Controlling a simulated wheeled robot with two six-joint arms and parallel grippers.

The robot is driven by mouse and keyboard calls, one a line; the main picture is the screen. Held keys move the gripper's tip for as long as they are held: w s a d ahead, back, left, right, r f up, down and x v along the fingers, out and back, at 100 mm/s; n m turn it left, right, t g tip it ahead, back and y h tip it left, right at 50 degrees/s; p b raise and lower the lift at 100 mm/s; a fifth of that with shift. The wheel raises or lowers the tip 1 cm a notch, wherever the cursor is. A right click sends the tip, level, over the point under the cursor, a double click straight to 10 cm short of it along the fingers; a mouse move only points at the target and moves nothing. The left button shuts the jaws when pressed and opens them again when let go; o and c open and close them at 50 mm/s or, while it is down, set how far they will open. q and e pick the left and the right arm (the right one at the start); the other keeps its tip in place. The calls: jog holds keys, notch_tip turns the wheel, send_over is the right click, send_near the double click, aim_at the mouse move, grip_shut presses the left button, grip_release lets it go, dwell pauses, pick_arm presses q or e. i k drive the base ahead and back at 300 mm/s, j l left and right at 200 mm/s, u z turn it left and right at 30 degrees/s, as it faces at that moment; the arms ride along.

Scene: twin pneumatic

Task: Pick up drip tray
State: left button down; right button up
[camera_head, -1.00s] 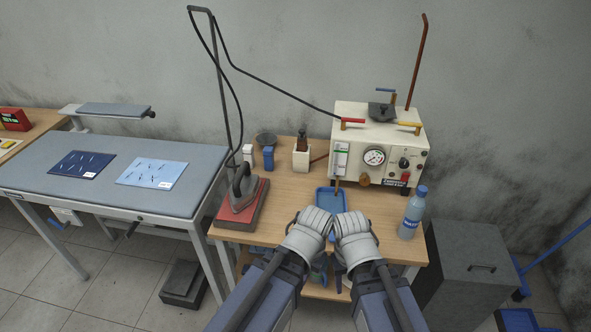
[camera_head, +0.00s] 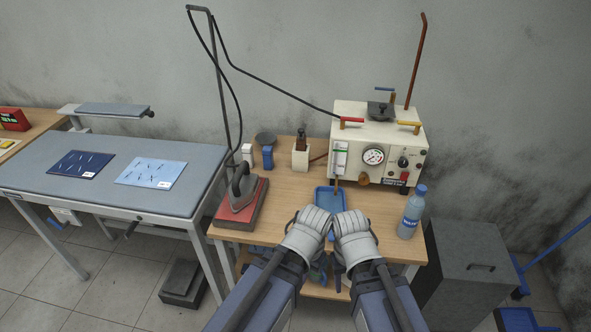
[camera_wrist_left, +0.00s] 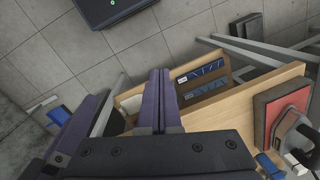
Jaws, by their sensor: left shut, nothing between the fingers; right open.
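The blue drip tray (camera_head: 324,200) lies flat near the front of the wooden table, below the white machine. Its near part is hidden behind my wrists. My left gripper (camera_wrist_left: 159,75) is shut and empty in the left wrist view, its fingers side by side in front of the table's lower shelf. My right gripper (camera_head: 340,278) shows only partly in the head view, pointing down at the table's front edge, and it is open. Neither gripper holds the tray.
The white machine (camera_head: 345,128) stands behind the tray. A water bottle (camera_head: 411,213) stands to its right. An iron (camera_head: 241,188) rests on a red pad to the left. Small bottles stand behind. A grey cabinet (camera_head: 455,275) is beside the table. Bare wood lies left of the tray.

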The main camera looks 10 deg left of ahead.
aim_at(324, 198)
jog(key=l+u, duration=0.35)
jog(key=l, duration=0.9)
jog(key=l+u, duration=0.3)
jog(key=l, duration=0.95)
